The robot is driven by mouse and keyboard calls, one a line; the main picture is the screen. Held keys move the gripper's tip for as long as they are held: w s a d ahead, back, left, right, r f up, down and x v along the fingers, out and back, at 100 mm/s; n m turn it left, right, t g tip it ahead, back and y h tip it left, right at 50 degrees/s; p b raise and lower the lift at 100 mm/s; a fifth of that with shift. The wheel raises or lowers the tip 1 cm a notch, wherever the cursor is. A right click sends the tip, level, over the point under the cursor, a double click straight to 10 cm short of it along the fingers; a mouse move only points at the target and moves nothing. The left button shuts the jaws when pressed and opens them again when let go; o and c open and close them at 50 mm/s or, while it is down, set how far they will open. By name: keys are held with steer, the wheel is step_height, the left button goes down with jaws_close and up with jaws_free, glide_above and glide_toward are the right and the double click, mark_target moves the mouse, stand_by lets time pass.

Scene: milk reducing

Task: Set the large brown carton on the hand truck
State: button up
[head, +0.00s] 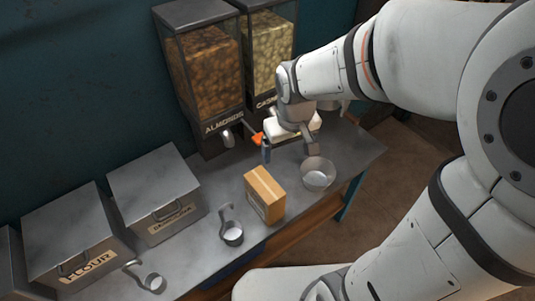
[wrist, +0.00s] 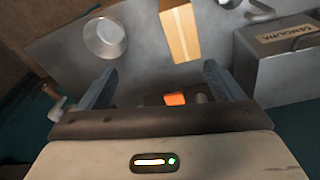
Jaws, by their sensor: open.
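My gripper (head: 288,148) is open and empty above the back of the table, in front of the dispensers. It is apart from the carton, behind and a little right of it in the head view. In the wrist view both fingers (wrist: 160,84) are spread with nothing between them. I see no hand truck in either view.
A bowl (head: 318,174) stands right of the carton, a metal scoop cup (head: 232,233) left of it. Another scoop (head: 153,281) lies farther left. Flour bin (head: 78,232) and second bin (head: 155,193) stand left. Almond (head: 205,75) and cashew (head: 268,55) dispensers stand behind.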

mark_target(264, 189)
steer(key=w+a+f+n+b, duration=0.1)
steer(key=f, duration=0.4)
steer(key=w+a+f+g+b, duration=0.1)
steer(key=a+f+b, duration=0.1)
steer(key=f, duration=0.3)
steer(key=w+a+f+n+b, duration=0.1)
steer(key=a+f, duration=0.1)
steer(key=f, duration=0.3)
steer(key=shift+w+a+f+n+g, duration=0.15)
steer(key=shift+w+f+n+g, duration=0.05)
steer(key=shift+f+n+g, duration=0.1)
step_height(264, 189, down, 8)
steer(key=shift+s+a, duration=0.15)
steer(key=c, duration=1.4)
steer(key=shift+r, duration=0.1)
steer(key=shift+c, duration=0.5)
steer(key=shift+r, duration=0.1)
